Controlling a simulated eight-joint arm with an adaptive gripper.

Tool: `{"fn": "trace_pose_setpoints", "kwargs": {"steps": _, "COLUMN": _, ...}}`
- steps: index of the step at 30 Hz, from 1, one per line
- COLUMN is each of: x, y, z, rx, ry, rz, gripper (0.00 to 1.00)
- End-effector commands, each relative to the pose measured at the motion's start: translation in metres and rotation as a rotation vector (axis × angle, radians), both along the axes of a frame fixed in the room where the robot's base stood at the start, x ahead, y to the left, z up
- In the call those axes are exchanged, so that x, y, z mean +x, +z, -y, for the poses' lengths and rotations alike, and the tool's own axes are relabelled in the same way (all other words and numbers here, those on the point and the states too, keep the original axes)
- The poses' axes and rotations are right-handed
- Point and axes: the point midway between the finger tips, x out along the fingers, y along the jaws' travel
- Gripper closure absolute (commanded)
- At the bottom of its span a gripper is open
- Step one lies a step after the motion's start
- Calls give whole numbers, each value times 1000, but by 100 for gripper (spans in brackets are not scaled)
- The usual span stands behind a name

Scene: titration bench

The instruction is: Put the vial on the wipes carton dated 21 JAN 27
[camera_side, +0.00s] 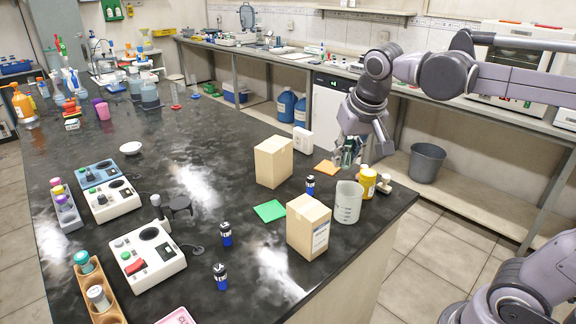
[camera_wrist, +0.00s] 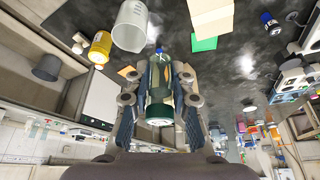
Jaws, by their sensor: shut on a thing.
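My gripper (camera_side: 350,152) is shut on a dark green vial (camera_wrist: 159,80) and holds it above the bench's far right part, right of the rear carton. The vial is partly hidden by the fingers. It also shows as a small green patch in the side view (camera_side: 347,156). Two beige cartons stand on the bench: a rear one (camera_side: 273,162) and a front one (camera_side: 308,228). The front one has a printed white label on its right face; its date is too small to read. No label shows on the rear one. A beige carton also shows in the wrist view (camera_wrist: 211,14).
A clear beaker (camera_side: 347,203), a yellow jar (camera_side: 367,183) and a small white-topped item (camera_side: 383,184) stand near my gripper. A green pad (camera_side: 269,211) and an orange pad (camera_side: 327,167) lie flat. Small blue-black bottles (camera_side: 225,234) stand about. Stirrer units are at left.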

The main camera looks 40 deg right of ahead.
Motion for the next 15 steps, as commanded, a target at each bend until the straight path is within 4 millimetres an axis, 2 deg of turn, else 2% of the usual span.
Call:
{"fn": "trace_pose_setpoints", "kwargs": {"steps": 1, "x": 5, "y": -7, "z": -11, "rx": -1, "ry": 7, "rz": 0, "gripper": 100}}
{"fn": "trace_pose_setpoints", "kwargs": {"steps": 9, "x": 28, "y": -36, "z": -55, "rx": 0, "ry": 3, "rz": 0, "gripper": 100}}
{"fn": "trace_pose_setpoints", "kwargs": {"steps": 15, "x": 35, "y": -47, "z": -70, "rx": -1, "ry": 1, "rz": -1, "gripper": 100}}
